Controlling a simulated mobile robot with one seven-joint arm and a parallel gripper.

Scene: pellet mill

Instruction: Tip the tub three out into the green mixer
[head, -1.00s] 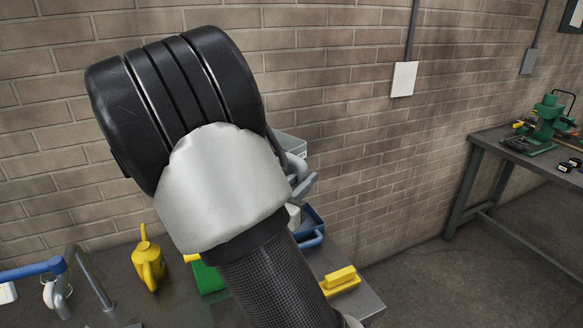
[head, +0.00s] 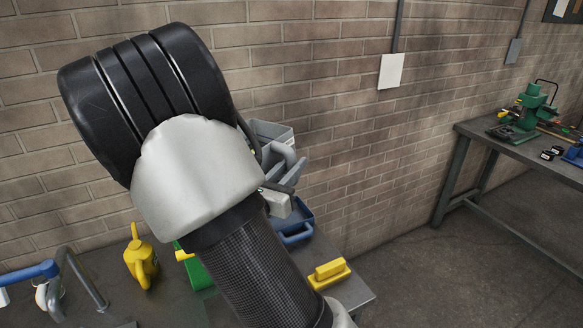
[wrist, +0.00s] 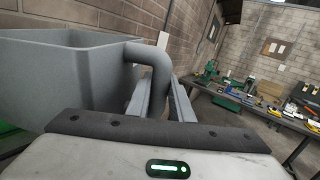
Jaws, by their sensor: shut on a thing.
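A grey tub (head: 272,132) with a grey handle is held above the bench, partly hidden behind my arm in the head view. My gripper (head: 284,174) is shut on its handle. The wrist view shows the open-topped tub (wrist: 60,80) at the left, its handle curving down between the fingers of my gripper (wrist: 166,100). I see no number on the tub, and its contents are hidden. A green thing (head: 196,270) stands on the bench below, mostly behind my arm; I cannot tell whether it is the mixer.
On the near bench (head: 352,290) are a yellow can (head: 141,262), a blue tub (head: 297,232), a yellow block (head: 329,273) and a blue-ended pipe frame (head: 40,270). A second bench (head: 540,150) at right carries a green machine (head: 530,108). Floor between the benches is clear; a brick wall stands behind.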

